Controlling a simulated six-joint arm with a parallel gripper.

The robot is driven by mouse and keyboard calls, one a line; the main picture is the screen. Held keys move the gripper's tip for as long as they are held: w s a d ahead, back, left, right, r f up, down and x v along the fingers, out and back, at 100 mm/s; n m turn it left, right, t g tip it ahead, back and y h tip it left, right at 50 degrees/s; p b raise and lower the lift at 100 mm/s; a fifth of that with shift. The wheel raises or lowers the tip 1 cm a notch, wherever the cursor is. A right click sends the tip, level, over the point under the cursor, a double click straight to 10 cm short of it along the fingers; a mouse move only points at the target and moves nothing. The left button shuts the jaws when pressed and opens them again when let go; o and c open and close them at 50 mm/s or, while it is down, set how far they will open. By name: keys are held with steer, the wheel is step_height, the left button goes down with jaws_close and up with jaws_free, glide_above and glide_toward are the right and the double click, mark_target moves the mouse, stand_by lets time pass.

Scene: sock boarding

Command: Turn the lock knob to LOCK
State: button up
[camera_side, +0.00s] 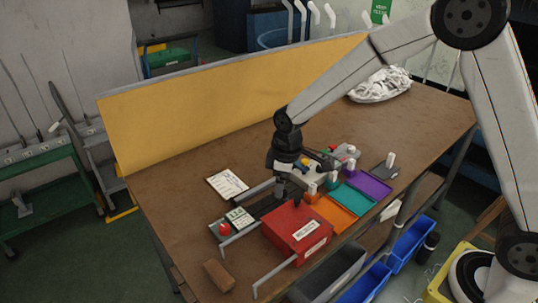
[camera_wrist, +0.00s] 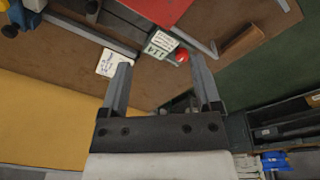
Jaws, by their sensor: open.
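My gripper (camera_wrist: 160,62) is open, with nothing between its two fingers in the wrist view. In the side view my gripper (camera_side: 297,180) hangs above the back of a red box (camera_side: 297,233) with white labels on its top and front. A small dark upright piece shows at the box's back edge; I cannot tell whether it is the lock knob or a fingertip. A round red button (camera_side: 224,228) sits on a small grey panel left of the box. The button also shows in the wrist view (camera_wrist: 182,55), beyond the fingertips. No LOCK marking is readable.
A card with writing (camera_side: 227,184) lies left of the rails. Orange, teal (camera_side: 350,199) and purple trays stand right of the box. A brown block (camera_side: 218,274) lies near the front edge. A yellow panel (camera_side: 220,105) closes the back. Blue bins hang below.

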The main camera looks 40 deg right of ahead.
steer(key=s+d+r+m, duration=0.2)
steer(key=s+d+m, duration=0.3)
steer(key=s, duration=0.5)
steer(key=shift+d+t, duration=0.2)
steer(key=shift+t, duration=0.2)
steer(key=shift+r, duration=0.1)
steer(key=shift+c, duration=1.4)
steer(key=w+a+f+n+y, duration=0.1)
steer(key=w+a+f+n, duration=0.2)
steer(key=w+a+f, duration=0.2)
steer(key=w+a+f+n+y, duration=0.2)
steer(key=w+a+f, duration=0.4)
steer(key=w+a, duration=0.4)
steer(key=shift+w+f+n+t, duration=0.2)
steer(key=shift+w+n+t, duration=0.25)
steer(key=shift+w, duration=0.8)
steer(key=shift+f, duration=0.15)
